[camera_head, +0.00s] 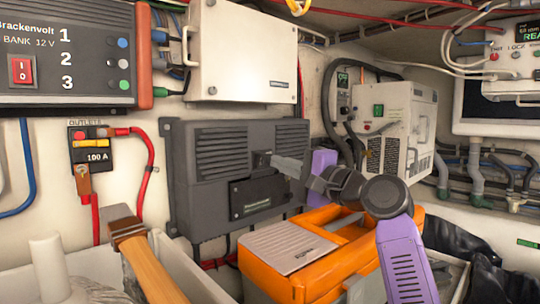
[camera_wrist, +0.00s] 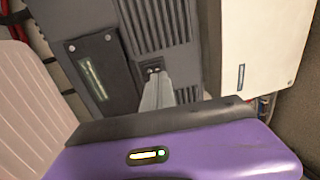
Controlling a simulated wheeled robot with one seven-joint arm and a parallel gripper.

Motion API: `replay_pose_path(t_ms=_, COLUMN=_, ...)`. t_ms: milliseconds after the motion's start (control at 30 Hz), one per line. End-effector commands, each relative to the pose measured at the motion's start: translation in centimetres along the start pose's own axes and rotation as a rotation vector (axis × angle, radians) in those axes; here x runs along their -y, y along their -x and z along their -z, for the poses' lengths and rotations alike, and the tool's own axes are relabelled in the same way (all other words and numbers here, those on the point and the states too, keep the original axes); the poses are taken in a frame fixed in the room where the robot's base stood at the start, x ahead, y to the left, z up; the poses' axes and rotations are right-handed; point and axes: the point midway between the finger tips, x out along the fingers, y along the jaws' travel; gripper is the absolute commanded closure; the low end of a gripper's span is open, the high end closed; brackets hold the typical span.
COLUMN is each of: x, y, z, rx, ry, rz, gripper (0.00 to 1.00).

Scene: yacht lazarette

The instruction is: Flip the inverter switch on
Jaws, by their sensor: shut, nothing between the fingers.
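A dark grey vented box (camera_head: 190,185), which looks like the inverter, is mounted on the wall in the middle of the head view. It also fills the upper middle of the wrist view (camera_wrist: 125,50), turned on its side. A small dark switch plate (camera_head: 262,157) sits on its front, just above the nameplate, and shows in the wrist view (camera_wrist: 152,70). My gripper (camera_head: 278,162) is shut and empty. Its fingertips are at the switch plate and partly cover it in both views. I cannot tell whether they touch it or which way the switch is set.
An orange toolbox (camera_head: 270,275) stands below the box. A wooden-handled hammer (camera_head: 145,255) rises at lower left. A battery panel (camera_head: 65,55) with a red rocker is upper left. A white enclosure (camera_head: 240,50) is above, and a white unit (camera_head: 400,120) with cables is right.

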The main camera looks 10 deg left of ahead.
Motion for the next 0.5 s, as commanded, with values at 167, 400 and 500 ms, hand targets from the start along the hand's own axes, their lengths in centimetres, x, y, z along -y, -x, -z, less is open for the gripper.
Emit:
replay_pose_path(t_ms=167, x=0.1, y=-2.5, z=0.0, rx=0.0, ry=-0.002, rz=-0.001, gripper=1.0)
replay_pose_path(t_ms=400, x=0.0, y=-3.9, z=0.0, rx=0.0, ry=0.0, rz=0.0, gripper=1.0)
replay_pose_path(t_ms=500, x=0.0, y=-4.0, z=0.0, rx=0.0, ry=0.0, rz=0.0, gripper=1.0)
